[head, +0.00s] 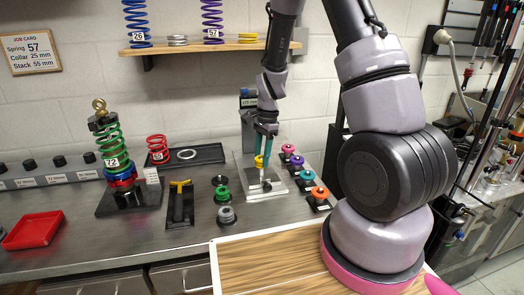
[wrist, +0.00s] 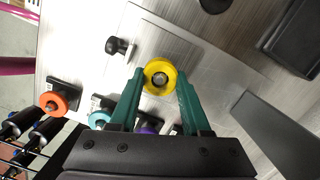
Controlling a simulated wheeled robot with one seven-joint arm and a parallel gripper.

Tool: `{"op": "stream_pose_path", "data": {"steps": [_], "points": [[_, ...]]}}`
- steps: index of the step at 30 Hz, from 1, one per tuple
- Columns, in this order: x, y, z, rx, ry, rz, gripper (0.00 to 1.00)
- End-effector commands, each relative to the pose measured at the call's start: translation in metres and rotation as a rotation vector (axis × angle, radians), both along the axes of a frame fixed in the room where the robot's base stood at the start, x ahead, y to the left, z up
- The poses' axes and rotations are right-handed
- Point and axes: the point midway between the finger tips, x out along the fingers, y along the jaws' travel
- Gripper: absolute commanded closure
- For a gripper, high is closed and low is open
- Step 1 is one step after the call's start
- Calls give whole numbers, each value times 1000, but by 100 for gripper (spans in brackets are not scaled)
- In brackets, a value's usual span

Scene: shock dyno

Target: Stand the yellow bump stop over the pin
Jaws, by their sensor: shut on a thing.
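My gripper (head: 262,153) points down over a light metal plate, its two teal fingers shut on the yellow bump stop (head: 259,161). In the wrist view the gripper (wrist: 160,84) has the yellow bump stop (wrist: 151,72) between its fingertips, one on each side. The bump stop is a ring with its hole facing the camera. A grey round end, which looks like the pin (wrist: 160,79), shows inside the hole. I cannot tell how far the ring sits over it. In the head view the pin under the ring is mostly hidden.
A small black knob (wrist: 118,45) stands on the plate (head: 277,191) near the ring. Pink, purple, teal (head: 307,175) and orange (head: 319,192) pieces line the plate's right. Green (head: 222,193) and grey (head: 226,214) pieces stand left. A green-spring shock (head: 112,150) stands farther left.

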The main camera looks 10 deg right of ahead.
Motion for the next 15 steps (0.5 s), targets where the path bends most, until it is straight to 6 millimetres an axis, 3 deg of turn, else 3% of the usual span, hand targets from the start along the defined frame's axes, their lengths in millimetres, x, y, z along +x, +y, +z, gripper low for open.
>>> {"op": "stream_pose_path", "data": {"steps": [15], "points": [[0, 0, -31, 1, 1, 0, 100]]}}
